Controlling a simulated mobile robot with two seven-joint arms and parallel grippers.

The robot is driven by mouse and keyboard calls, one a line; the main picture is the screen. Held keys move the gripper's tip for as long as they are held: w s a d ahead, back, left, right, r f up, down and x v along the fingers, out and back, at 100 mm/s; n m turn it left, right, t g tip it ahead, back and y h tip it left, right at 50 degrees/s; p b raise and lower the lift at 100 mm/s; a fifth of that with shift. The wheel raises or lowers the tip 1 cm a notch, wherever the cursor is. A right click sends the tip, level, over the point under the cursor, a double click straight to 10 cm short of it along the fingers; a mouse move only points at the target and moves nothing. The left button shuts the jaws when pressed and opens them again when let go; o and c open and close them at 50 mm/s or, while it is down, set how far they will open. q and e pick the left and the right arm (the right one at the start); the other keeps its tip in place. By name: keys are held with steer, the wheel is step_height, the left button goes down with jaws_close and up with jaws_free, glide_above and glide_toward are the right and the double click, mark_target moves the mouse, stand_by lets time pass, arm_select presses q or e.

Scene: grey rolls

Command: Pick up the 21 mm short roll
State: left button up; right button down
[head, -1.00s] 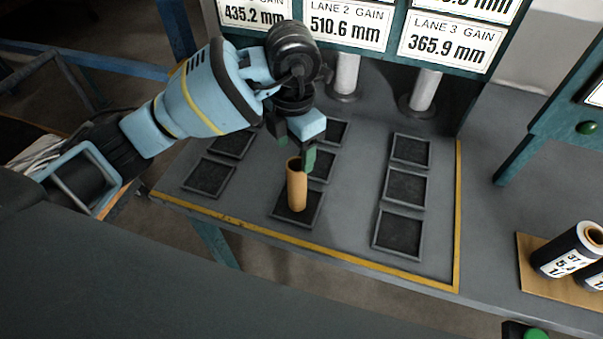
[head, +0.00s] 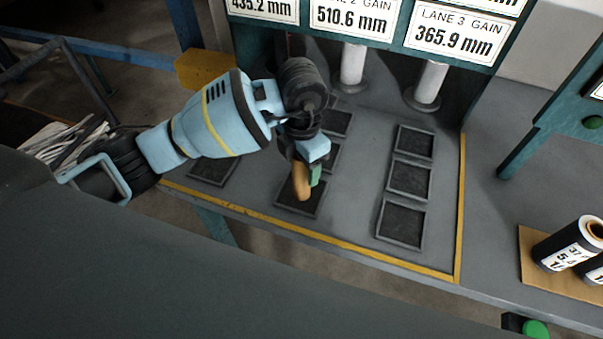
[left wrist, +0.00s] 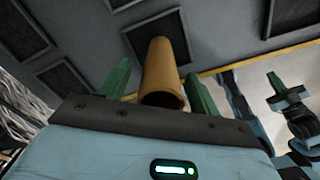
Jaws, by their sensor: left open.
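A tan cardboard-coloured roll (head: 301,187) stands on the front pad of the middle lane; its upper part is partly hidden by my left gripper. In the left wrist view the roll (left wrist: 164,72) lies between the two green fingers, with its hollow end facing the camera. My left gripper (head: 308,176) is open at the roll's upper part, one finger on each side; it also shows in the left wrist view (left wrist: 157,70). I see no clear grip on the roll. No size mark is readable on it.
Empty framed dark pads (head: 401,223) line the right lane. A yellow line (head: 330,246) edges the grey table. White posts (head: 427,84) stand behind, under lane gain signs (head: 458,37).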

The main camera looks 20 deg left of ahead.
arm_select(q)
steer(key=shift+f, duration=0.3)
steer(key=c, duration=1.1)
steer(key=shift+o, duration=0.2)
steer(key=shift+r, duration=0.1)
step_height(320, 180, up, 4)
steer(key=shift+f, duration=0.15)
steer(key=s+d+r+b, duration=0.1)
steer(key=s+d, duration=0.7)
steer(key=d, duration=0.5)
steer(key=shift+s+d, duration=0.25)
steer(key=shift+d, duration=0.05)
